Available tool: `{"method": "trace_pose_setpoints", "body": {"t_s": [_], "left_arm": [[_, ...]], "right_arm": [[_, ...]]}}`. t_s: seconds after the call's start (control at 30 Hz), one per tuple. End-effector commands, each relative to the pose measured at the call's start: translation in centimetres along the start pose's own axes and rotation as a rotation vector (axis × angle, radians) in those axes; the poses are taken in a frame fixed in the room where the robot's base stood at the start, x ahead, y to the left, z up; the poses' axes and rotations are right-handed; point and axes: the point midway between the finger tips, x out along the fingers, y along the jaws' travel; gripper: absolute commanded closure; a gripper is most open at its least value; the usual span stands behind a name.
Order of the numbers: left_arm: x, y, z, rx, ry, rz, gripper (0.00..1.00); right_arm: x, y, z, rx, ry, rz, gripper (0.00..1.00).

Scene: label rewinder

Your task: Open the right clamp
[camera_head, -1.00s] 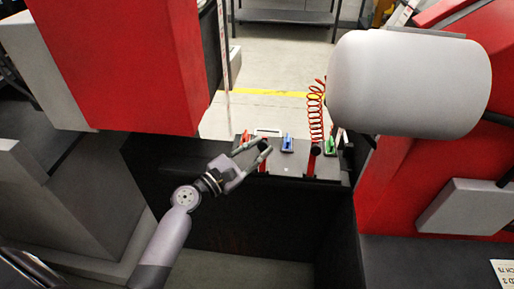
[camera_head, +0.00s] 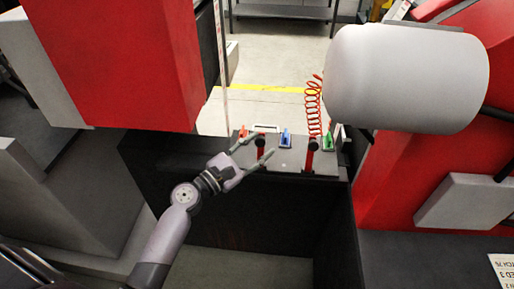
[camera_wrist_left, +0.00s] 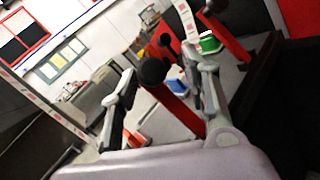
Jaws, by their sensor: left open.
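The right clamp (camera_head: 311,155) is a red upright lever with a black knob, near the right end of the dark table. It also shows at the upper right of the left wrist view (camera_wrist_left: 231,39). A similar left clamp (camera_head: 262,153) stands further left; its black knob (camera_wrist_left: 153,71) and red lever lie between my fingers in the left wrist view. My left gripper (camera_head: 263,146) is open around or just in front of this left clamp; contact cannot be told. It is apart from the right clamp. My right gripper is not in view.
A blue piece (camera_head: 286,139) and a green piece (camera_head: 328,142) sit along the table's far side. A red coiled hose (camera_head: 313,105) hangs behind the right clamp. A large white roll (camera_head: 407,80) is at upper right, and a red machine block (camera_head: 115,60) at upper left.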

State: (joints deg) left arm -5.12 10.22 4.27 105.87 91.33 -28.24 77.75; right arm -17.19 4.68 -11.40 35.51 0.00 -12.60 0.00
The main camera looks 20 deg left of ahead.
Motion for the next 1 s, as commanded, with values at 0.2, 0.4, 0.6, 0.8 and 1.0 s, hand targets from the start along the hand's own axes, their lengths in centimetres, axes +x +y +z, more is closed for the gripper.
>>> {"method": "trace_pose_setpoints", "body": {"t_s": [0.2, 0.4, 0.6, 0.8, 1.0], "left_arm": [[-1.8, 0.1, -0.1, 0.000, 0.002, 0.001, 0.57], [-6.1, -0.1, -0.1, -0.001, 0.003, 0.000, 0.57], [-9.9, -0.1, -0.1, -0.002, 0.003, -0.001, 0.57], [-11.7, -0.1, 0.0, 0.000, 0.001, -0.002, 0.57], [-12.0, -0.1, 0.0, 0.000, 0.000, -0.002, 0.57]], "right_arm": [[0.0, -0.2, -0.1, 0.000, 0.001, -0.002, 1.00], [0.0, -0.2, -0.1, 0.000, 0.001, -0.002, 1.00], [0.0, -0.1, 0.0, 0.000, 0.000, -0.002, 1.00], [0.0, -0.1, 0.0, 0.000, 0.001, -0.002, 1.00], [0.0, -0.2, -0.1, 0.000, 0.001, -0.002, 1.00]]}}
